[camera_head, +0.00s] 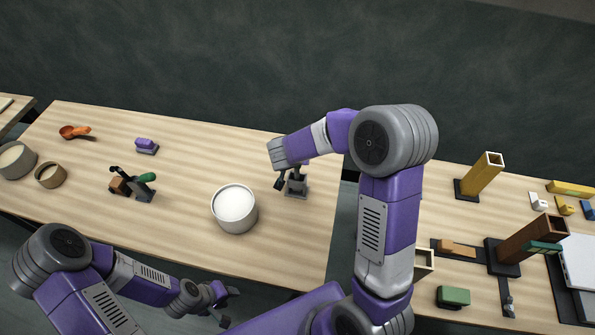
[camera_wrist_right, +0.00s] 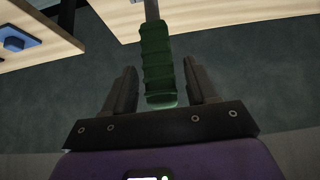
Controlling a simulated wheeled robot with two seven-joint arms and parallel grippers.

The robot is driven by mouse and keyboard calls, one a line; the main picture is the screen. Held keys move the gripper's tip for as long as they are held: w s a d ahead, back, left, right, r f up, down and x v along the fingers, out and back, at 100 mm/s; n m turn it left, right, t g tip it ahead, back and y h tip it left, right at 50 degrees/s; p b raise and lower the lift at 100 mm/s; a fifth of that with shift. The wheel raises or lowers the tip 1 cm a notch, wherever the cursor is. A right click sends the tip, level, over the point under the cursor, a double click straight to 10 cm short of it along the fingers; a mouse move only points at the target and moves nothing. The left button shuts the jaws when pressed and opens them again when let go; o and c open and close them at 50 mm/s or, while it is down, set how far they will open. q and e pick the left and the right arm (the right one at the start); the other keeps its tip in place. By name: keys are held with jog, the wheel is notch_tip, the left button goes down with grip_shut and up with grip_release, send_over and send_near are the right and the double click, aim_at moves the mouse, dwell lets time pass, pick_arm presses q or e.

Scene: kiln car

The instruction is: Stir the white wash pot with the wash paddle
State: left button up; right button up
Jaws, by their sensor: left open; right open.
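The wash pot (camera_head: 235,207), a pale round pot full of white liquid, stands upright near the table's front edge. My right gripper (camera_head: 286,178) is above a small dark stand (camera_head: 297,188), behind and right of the pot. In the right wrist view its open fingers stand either side of a ribbed green handle (camera_wrist_right: 157,65) with a metal shaft, not closed on it. I cannot tell for certain that this is the wash paddle; its far end is out of view. My left gripper (camera_head: 222,297) is open and empty, in front of the table edge.
Another stand with a green-handled tool (camera_head: 145,178) is left of the pot. A second table with posts (camera_head: 480,175) is at the right, past a gap.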

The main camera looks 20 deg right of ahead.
dwell(0.3)
jog(key=shift+p, duration=0.5)
jog(key=shift+p, duration=0.5)
grip_shut()
dwell(0.4)
